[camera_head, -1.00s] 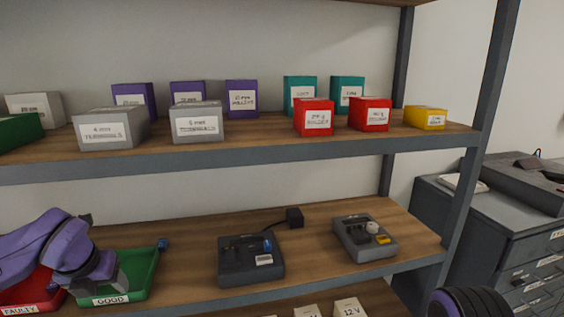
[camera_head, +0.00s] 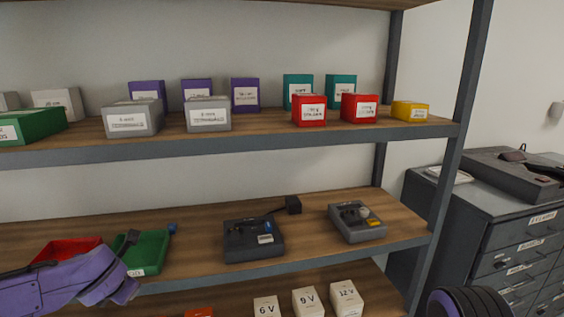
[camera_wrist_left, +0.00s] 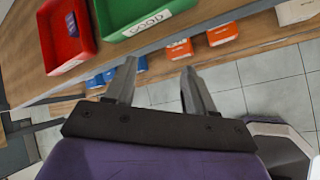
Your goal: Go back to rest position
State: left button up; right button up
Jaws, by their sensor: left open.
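My left arm comes in from the lower left in the head view, in front of the middle shelf's front edge, with its left gripper (camera_head: 130,265) near the green tray. The left wrist view shows this gripper (camera_wrist_left: 158,88) open, with nothing between its two fingers. The green GOOD tray (camera_head: 150,251) stands on the middle shelf and also shows in the left wrist view (camera_wrist_left: 112,14). The red tray (camera_head: 68,248) stands beside it, partly hidden by my arm; in the wrist view it (camera_wrist_left: 68,66) holds a small blue-purple item (camera_wrist_left: 72,24). My right gripper is not in view.
A dark tester box (camera_head: 253,242) and a grey device (camera_head: 357,222) stand on the middle shelf. Several labelled boxes, one red (camera_head: 309,110), fill the upper shelf. White voltage boxes (camera_head: 306,302) sit below. A drawer cabinet (camera_head: 500,225) stands right. Floor (camera_wrist_left: 235,98) shows beneath my gripper.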

pick_arm(q)
jog(key=s+d+f+m, duration=0.4)
jog(key=f+m, duration=0.3)
jog(key=f, duration=0.3)
jog(key=s+d+f+m, duration=0.3)
jog(key=s+f+m, duration=0.1)
jog(key=f+m, duration=0.4)
jog(key=s+f+m+g, duration=0.1)
jog(key=s+f+m, duration=0.2)
jog(key=s+f, duration=0.2)
jog(key=s+f+m+g, duration=0.1)
jog(key=s+f+m, duration=0.2)
jog(key=s, duration=0.7)
jog(key=s+a+f+m+g, duration=0.1)
jog(key=s+f+m+g, duration=0.1)
jog(key=s+f+m, duration=0.2)
jog(key=s+f, duration=0.2)
jog(key=s, duration=0.2)
jog(key=shift+s+f+h, duration=0.3)
